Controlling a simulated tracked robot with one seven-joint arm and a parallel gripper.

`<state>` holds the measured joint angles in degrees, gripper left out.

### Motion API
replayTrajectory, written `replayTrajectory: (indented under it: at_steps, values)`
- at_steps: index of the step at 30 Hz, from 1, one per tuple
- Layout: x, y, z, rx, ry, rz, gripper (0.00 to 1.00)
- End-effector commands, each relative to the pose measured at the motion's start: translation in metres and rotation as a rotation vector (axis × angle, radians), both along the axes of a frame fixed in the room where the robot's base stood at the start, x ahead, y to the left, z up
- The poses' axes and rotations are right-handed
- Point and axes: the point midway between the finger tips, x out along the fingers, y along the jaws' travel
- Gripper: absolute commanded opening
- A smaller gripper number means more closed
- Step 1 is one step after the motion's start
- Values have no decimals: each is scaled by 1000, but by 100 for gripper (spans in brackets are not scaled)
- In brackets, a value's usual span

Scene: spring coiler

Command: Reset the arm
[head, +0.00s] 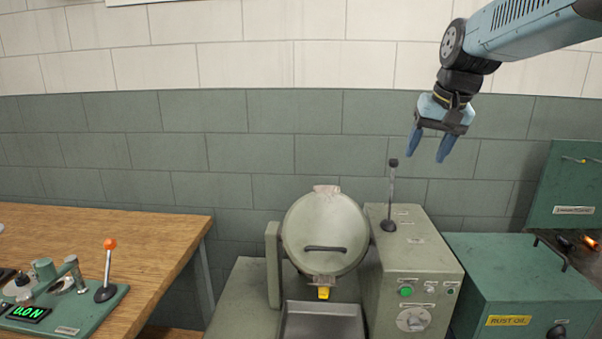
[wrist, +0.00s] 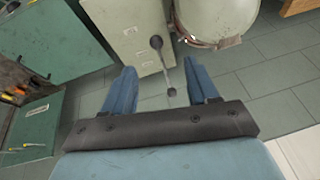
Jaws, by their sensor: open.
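My arm reaches in from the upper right of the head view. My gripper (head: 430,150) points down with its two blue fingers apart and nothing between them. It appears above the grey machine cabinet (head: 415,265), near the top of a black-knobbed lever (head: 391,190). In the wrist view the open fingers of my gripper (wrist: 160,75) show. The lever (wrist: 163,62) appears between them there, apart from both fingers.
A round-lidded drum (head: 325,225) stands left of the cabinet, with a metal tray (head: 320,320) below. A green rust oil box (head: 520,275) stands to the right. A wooden bench (head: 110,235) with an orange-knobbed lever (head: 108,265) and a display reading 0.0 N is at left.

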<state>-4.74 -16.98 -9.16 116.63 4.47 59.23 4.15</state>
Motion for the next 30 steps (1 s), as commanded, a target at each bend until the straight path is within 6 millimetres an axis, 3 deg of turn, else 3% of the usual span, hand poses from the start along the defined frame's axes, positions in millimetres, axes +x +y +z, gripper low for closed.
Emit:
replayTrajectory:
  at_steps: [1, 6, 15, 21, 30]
  values:
    - [-18, 3, -3, -7, -12, 11, 59]
    - [-70, 11, -20, -39, -46, 53, 59]
    - [-149, 24, -63, -116, -103, 115, 59]
    - [-176, 27, -84, -152, -122, 137, 59]
    - [-182, 28, -89, -160, -125, 142, 59]
